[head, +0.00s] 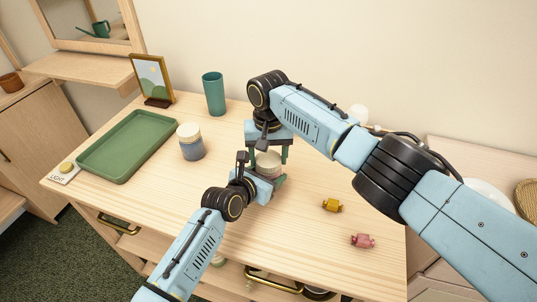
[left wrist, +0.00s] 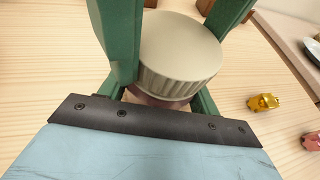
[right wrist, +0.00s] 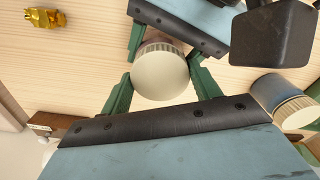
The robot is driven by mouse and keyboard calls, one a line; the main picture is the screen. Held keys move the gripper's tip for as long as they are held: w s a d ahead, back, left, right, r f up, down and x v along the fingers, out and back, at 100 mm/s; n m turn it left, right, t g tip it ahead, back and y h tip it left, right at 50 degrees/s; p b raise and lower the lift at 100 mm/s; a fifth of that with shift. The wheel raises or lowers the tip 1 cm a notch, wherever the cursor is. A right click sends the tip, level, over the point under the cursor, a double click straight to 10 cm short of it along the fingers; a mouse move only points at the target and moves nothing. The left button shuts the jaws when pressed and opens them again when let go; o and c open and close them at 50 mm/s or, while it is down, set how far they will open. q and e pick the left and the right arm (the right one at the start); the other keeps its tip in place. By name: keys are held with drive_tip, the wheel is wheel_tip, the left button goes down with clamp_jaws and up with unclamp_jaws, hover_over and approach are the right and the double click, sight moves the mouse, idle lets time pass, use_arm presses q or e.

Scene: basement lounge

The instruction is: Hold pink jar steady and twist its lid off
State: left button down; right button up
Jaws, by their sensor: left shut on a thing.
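The pink jar (left wrist: 155,99) stands on the wooden table; its body is mostly hidden, with a pinkish strip showing under the lid. Its ribbed beige lid (left wrist: 180,50) is on top and also shows in the right wrist view (right wrist: 160,73). My left gripper (head: 268,184) is shut on the jar body, low down, below the lid. My right gripper (head: 267,152) points down from above, its green fingers spread on either side of the lid in the right wrist view (right wrist: 160,78). It looks open; whether a finger touches the lid is hard to tell.
A blue-grey jar with a pale lid (head: 191,143), a green tray (head: 117,170), a teal cup (head: 214,94) and a picture frame (head: 151,80) stand to the left. The front table is clear.

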drive_tip(key=c, duration=0.5)
drive_tip(key=n, duration=0.3)
drive_tip(key=shift+c, duration=0.2)
drive_tip(key=o, duration=1)
drive_tip(key=shift+o, duration=0.4)
drive_tip(key=shift+s+a, duration=0.1)
drive_tip(key=shift+a, duration=0.05)
